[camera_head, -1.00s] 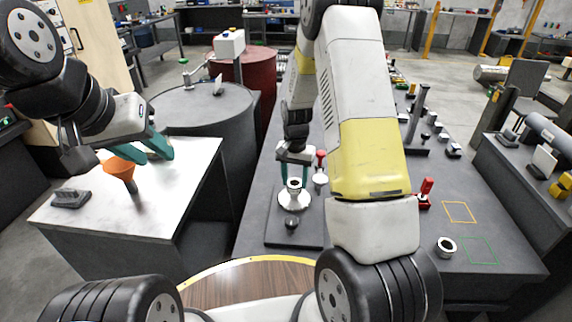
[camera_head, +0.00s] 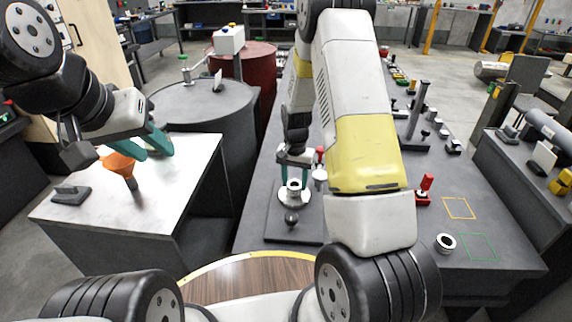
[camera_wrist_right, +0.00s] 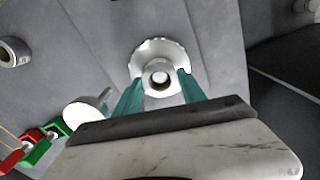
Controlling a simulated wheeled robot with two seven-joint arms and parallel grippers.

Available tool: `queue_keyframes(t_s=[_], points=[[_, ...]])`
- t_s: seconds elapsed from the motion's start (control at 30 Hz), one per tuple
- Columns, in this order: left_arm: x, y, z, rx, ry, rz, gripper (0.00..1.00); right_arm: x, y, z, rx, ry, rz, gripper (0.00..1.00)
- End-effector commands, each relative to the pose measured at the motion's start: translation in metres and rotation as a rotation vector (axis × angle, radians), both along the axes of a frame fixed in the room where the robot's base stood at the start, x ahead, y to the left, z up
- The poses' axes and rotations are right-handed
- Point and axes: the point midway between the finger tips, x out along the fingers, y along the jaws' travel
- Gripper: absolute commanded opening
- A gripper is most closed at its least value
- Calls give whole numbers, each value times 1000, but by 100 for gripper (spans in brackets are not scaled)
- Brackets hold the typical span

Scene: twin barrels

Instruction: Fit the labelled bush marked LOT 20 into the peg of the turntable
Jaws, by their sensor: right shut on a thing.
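A pale ring-shaped bush (camera_head: 294,184) with a dark hole sits between the teal fingers of my right gripper (camera_head: 293,178), which is shut on it. It is over the white round turntable (camera_head: 294,199). In the right wrist view the bush (camera_wrist_right: 160,77) appears in front of the turntable disc (camera_wrist_right: 158,53), between the fingers. I cannot tell whether it touches the peg, which is hidden. No label is legible. A second bush (camera_head: 445,243) stands on the table at the right. My left gripper (camera_head: 156,147) is open and empty over the pale side table.
A black knob (camera_head: 291,217) is in front of the turntable. A red clamp (camera_head: 424,191) and coloured outlines lie to the right. The right table front is mostly clear.

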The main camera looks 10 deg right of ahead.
Motion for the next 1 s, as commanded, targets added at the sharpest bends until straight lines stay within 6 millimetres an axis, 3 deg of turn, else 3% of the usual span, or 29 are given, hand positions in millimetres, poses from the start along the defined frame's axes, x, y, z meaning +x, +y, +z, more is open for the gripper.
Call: queue_keyframes(t_s=[0.37,0.4,0.5,0.83,1.0], points=[[0,0,0,0,0,0,36,0,0,-9,0,0,0,0],[0,0,0,0,0,0,36,0,0,-9,0,-1,0,56],[0,0,0,0,0,0,36,0,0,-9,0,-1,0,73],[0,0,0,0,0,0,36,0,0,-7,0,-1,0,73],[0,0,0,0,0,0,36,1,0,16,1,-5,0,73]])
